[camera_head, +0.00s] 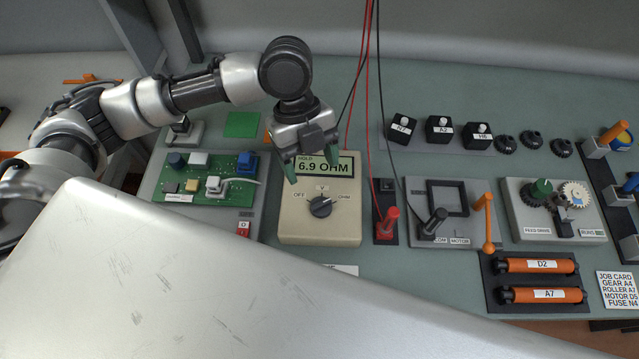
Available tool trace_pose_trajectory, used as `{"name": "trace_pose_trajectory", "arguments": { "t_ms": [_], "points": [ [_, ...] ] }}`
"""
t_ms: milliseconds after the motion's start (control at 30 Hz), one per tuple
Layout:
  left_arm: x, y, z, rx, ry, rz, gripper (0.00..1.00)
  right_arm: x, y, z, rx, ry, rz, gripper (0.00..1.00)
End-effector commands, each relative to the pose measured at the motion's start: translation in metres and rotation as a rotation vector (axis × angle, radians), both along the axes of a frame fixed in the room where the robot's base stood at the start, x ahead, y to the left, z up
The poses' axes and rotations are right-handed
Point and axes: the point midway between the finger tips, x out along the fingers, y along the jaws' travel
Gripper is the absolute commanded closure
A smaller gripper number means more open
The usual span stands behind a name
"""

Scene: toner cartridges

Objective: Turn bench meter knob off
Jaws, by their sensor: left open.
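The bench meter (318,226) is a beige box on the bench, with a display reading 6.9 OHM and a HOLD mark. Its dark round knob (320,205) sits below the display, among the labels OFF, V and OHM. The knob's light pointer line is turned toward OHM at the right. My left gripper (311,172) is open and empty, pointing down over the meter's upper left edge. Its green-tipped fingers are above and behind the knob, apart from it, and cover the left part of the display. My right gripper does not show.
A green circuit board (208,180) lies left of the meter. A red probe (387,222) and a black probe (434,222) stand to its right, with cables hanging from above. Orange rollers (540,295) lie at the lower right. A large pale surface covers the lower left.

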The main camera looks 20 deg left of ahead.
Motion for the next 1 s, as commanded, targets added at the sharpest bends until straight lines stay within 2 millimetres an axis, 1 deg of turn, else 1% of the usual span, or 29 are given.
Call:
{"name": "trace_pose_trajectory", "arguments": {
  "t_ms": [33,200,400,533,767,800,833,1000],
  "points": [
    [-0.004,-0.003,-0.010,0.001,0.005,-0.001,0.32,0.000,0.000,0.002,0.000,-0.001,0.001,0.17],
    [-0.012,-0.012,-0.039,0.000,0.004,0.001,0.32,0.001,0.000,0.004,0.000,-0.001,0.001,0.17],
    [-0.018,-0.019,-0.062,0.000,0.002,0.001,0.32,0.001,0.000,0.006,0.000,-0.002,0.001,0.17],
    [-0.019,-0.020,-0.068,0.000,0.000,0.002,0.32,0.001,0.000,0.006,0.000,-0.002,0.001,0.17],
    [-0.019,-0.020,-0.069,0.000,-0.001,0.001,0.32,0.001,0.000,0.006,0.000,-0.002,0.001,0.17],
    [-0.019,-0.020,-0.069,0.000,-0.001,0.001,0.33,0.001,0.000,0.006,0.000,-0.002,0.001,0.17],
    [-0.019,-0.020,-0.069,0.000,-0.001,0.001,0.38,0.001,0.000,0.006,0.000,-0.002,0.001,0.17],
    [-0.019,-0.020,-0.069,0.000,-0.001,0.001,0.64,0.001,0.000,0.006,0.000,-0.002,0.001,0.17]
  ]
}}
